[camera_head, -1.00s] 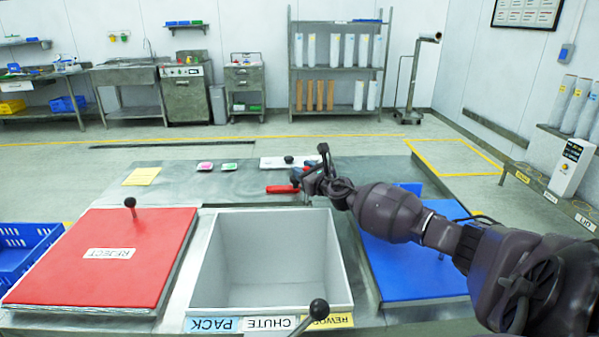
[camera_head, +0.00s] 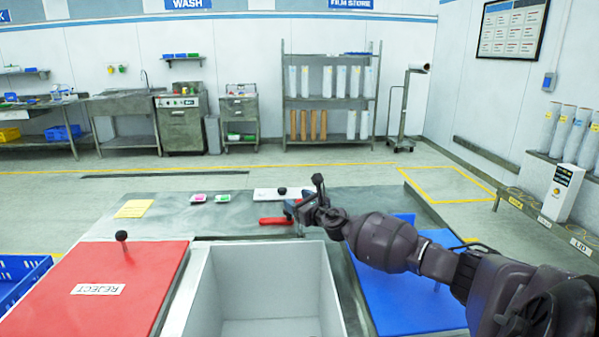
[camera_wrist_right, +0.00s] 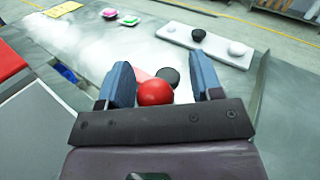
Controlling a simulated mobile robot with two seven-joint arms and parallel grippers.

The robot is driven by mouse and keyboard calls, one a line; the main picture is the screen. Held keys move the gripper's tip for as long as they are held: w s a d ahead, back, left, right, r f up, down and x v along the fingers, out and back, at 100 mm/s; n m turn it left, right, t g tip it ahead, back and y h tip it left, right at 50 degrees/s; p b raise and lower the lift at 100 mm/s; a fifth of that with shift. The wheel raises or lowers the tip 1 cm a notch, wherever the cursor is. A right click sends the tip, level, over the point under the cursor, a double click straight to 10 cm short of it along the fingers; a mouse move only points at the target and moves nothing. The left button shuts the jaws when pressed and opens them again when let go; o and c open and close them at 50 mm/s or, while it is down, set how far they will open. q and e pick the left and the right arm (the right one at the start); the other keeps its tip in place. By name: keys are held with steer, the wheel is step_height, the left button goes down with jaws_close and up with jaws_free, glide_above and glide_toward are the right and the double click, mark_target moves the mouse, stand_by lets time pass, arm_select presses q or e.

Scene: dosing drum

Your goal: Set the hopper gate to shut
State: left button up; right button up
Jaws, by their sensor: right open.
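A red handle (camera_head: 273,221) lies on the far part of the steel table in the head view; I cannot tell for sure if it belongs to the hopper gate. In the right wrist view its rounded red end (camera_wrist_right: 155,92) shows between my fingertips, with a dark knob (camera_wrist_right: 169,76) just behind. My right gripper (camera_head: 294,208) is at the right end of the handle. In the wrist view the right gripper (camera_wrist_right: 165,85) is open, its blue fingers on either side of the red end, with gaps showing. My left gripper is not in view.
A white plate (camera_head: 264,195) with knobs lies just beyond the handle. Pink and green pads (camera_head: 222,198) and a yellow note (camera_head: 134,208) lie to the left. The red REJECT lid (camera_head: 115,280), the open chute (camera_head: 250,275) and a blue lid (camera_head: 410,300) are nearer.

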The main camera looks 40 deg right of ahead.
step_height(320, 180, up, 6)
steer(key=shift+f+p, duration=0.1)
steer(key=shift+p, duration=1.1)
step_height(320, 180, up, 14)
steer(key=p, duration=0.4)
steer(key=shift+f, duration=0.2)
